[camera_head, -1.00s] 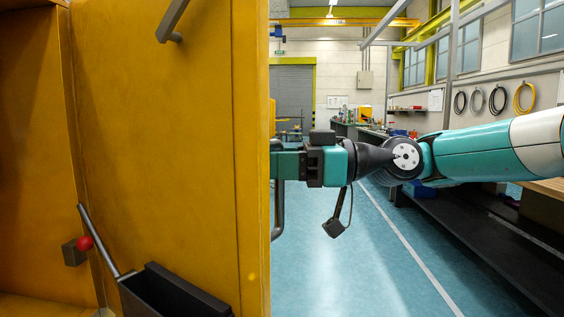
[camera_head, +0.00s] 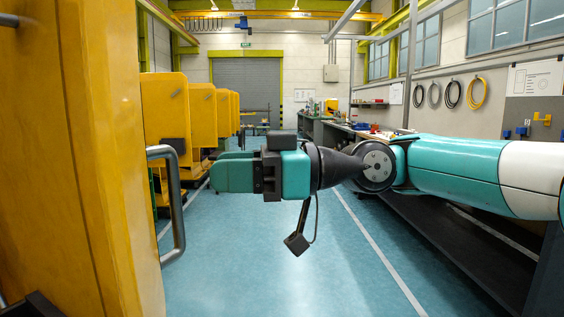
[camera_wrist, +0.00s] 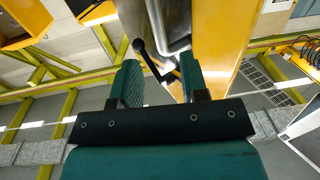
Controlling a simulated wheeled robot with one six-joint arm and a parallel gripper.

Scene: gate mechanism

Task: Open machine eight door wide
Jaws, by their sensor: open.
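A large yellow door panel (camera_head: 105,150) stands at the left in the head view, its edge towards me. No number shows on it. A grey bar handle (camera_head: 177,205) stands out from its right edge. My gripper (camera_head: 214,175) is to the right of the handle, pointing left, with a small gap in the picture. It is open and empty. In the wrist view the open fingers of my gripper (camera_wrist: 160,78) show below the bent grey handle (camera_wrist: 172,48), which lies beyond the fingertips beside the yellow panel (camera_wrist: 224,35). How far the fingertips are from the handle is hard to tell.
A row of yellow machines (camera_head: 203,110) stands further back at the left. A long bench (camera_head: 335,130) runs along the right wall, under hanging hoses (camera_head: 452,93). The blue floor (camera_head: 290,270) between them is clear.

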